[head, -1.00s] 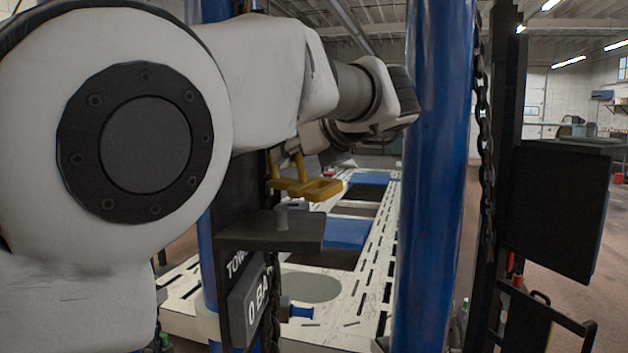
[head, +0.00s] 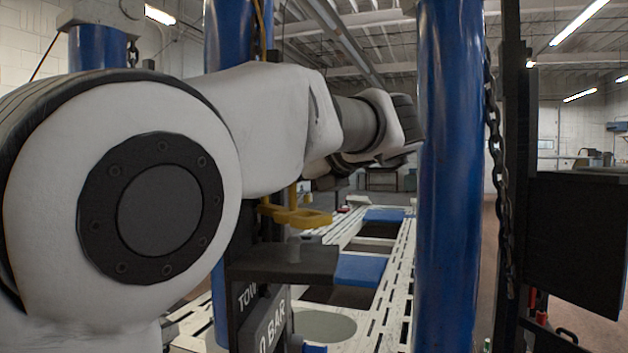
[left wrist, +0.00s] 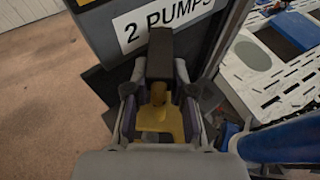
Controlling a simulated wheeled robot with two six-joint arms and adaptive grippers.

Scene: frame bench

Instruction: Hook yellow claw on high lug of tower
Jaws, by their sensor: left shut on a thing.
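The yellow claw (head: 297,216) hangs below my left forearm in the head view, its flat ring-like end above a black shelf (head: 285,265) on the tower. A small grey peg (head: 294,248), which may be the high lug, stands on that shelf. The claw looks above the peg and not visibly hooked; contact cannot be told. In the left wrist view my left gripper (left wrist: 158,98) is shut on the yellow claw (left wrist: 160,120). A black block shows beyond the fingers. In the head view my arm hides the gripper. My right gripper is not in view.
A blue post (head: 450,180) stands close to the right of my left arm, with a hanging chain (head: 497,170) beside it. A slotted white frame (head: 385,275) with blue pads lies behind. The tower's "2 PUMPS" sign (left wrist: 165,22) is ahead of the fingers.

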